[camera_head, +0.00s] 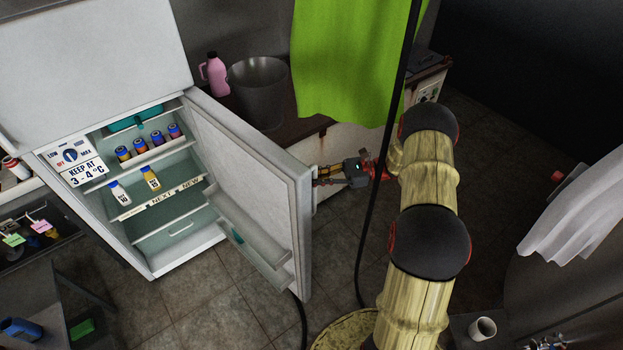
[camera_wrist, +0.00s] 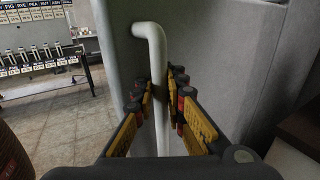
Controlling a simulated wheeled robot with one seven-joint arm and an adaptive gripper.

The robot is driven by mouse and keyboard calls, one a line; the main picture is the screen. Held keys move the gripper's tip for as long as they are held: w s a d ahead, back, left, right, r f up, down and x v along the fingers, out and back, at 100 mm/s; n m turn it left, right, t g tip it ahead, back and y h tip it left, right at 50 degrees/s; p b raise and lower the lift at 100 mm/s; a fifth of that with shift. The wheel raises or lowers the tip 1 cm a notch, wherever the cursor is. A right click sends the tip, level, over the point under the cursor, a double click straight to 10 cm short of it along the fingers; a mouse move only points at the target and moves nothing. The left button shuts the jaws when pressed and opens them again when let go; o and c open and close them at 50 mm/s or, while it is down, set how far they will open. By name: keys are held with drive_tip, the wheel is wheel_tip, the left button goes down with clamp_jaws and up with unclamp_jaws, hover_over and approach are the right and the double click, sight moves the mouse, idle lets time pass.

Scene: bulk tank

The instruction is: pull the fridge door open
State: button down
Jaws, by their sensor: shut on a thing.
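The fridge door (camera_head: 253,165) stands wide open, swung out to the right of the fridge (camera_head: 105,75), with its inner face and shelf towards the head view. My gripper (camera_head: 340,174) is at the outer side of the door. In the wrist view the white bar handle (camera_wrist: 151,60) runs down between the two fingers of my gripper (camera_wrist: 160,95), which are shut on it. The lower part of the handle passes behind the gripper body. In the head view the handle is mostly hidden behind the door edge.
Inside the fridge are several small bottles (camera_head: 149,178) on shelves. A dark bucket (camera_head: 259,88) and a pink jug (camera_head: 215,74) stand on the counter behind the door. A green curtain (camera_head: 345,55) hangs nearby. A black hose (camera_head: 385,150) hangs close by my arm. Tiled floor (camera_head: 215,300) before the fridge is clear.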

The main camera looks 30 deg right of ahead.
drive_tip(key=shift+s+f, duration=0.25)
drive_tip(key=c, duration=2.3)
unclamp_jaws()
drive_tip(key=shift+o, duration=1.2)
drive_tip(key=shift+s+d+r, duration=0.1)
drive_tip(key=shift+d+r, duration=0.05)
drive_tip(key=shift+o, duration=1.1)
drive_tip(key=shift+r, duration=0.1)
drive_tip(key=v, duration=1.1)
drive_tip(key=shift+d, duration=0.45)
